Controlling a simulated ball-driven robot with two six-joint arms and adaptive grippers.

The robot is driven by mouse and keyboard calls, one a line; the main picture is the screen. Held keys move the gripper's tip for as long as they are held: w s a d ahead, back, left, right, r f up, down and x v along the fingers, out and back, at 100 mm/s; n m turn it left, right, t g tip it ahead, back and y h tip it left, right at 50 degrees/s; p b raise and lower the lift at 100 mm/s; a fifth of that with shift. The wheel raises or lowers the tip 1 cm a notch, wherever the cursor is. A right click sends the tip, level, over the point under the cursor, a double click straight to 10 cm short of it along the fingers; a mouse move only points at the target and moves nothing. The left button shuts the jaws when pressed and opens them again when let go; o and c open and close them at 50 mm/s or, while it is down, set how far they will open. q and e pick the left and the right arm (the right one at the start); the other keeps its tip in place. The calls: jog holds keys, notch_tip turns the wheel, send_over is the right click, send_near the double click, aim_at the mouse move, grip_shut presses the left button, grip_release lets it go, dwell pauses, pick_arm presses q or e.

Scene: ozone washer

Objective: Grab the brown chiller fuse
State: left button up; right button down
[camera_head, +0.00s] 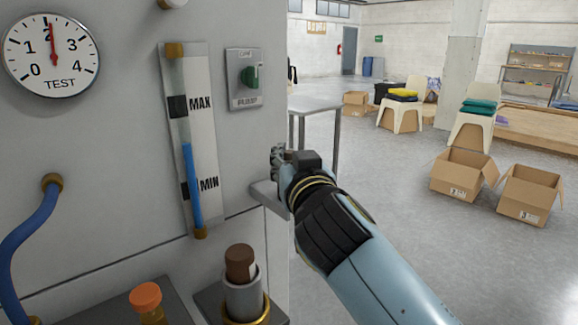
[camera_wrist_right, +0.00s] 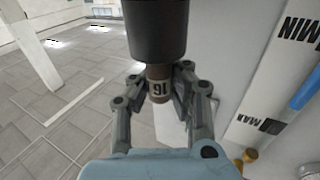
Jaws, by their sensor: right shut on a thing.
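My right gripper (camera_head: 277,160) is beside the right edge of the grey machine panel, with its arm coming in from the lower right. In the right wrist view the gripper (camera_wrist_right: 159,84) is shut on a small brown fuse (camera_wrist_right: 158,73), with a finger on each side. The fuse has a pale label (camera_wrist_right: 159,91) that reads 16. A black cylinder (camera_wrist_right: 155,28) at the top of that view hides the fuse's far end; I cannot tell whether they touch. In the head view the fuse is hidden by the gripper. My left gripper is not in view.
A brown-capped item (camera_head: 240,262) stands in a grey holder at the bottom, near an orange-capped bottle (camera_head: 147,300). The panel carries a gauge (camera_head: 52,55), a level tube (camera_head: 190,140) and a green switch (camera_head: 250,77). A grey table (camera_head: 312,105) stands behind; cardboard boxes (camera_head: 530,195) lie right.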

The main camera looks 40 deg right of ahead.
jog(key=shift+r, duration=0.4)
jog(key=r, duration=0.2)
jog(key=r+p, duration=0.1)
jog(key=r, duration=0.1)
jog(key=shift+s+p, duration=0.2)
jog(key=shift+p, duration=0.1)
jog(key=s+d+r, duration=0.6)
jog(key=s+d, duration=0.1)
jog(key=s, duration=0.1)
jog(key=shift+s+d, duration=0.25)
jog(key=shift+d, duration=0.05)
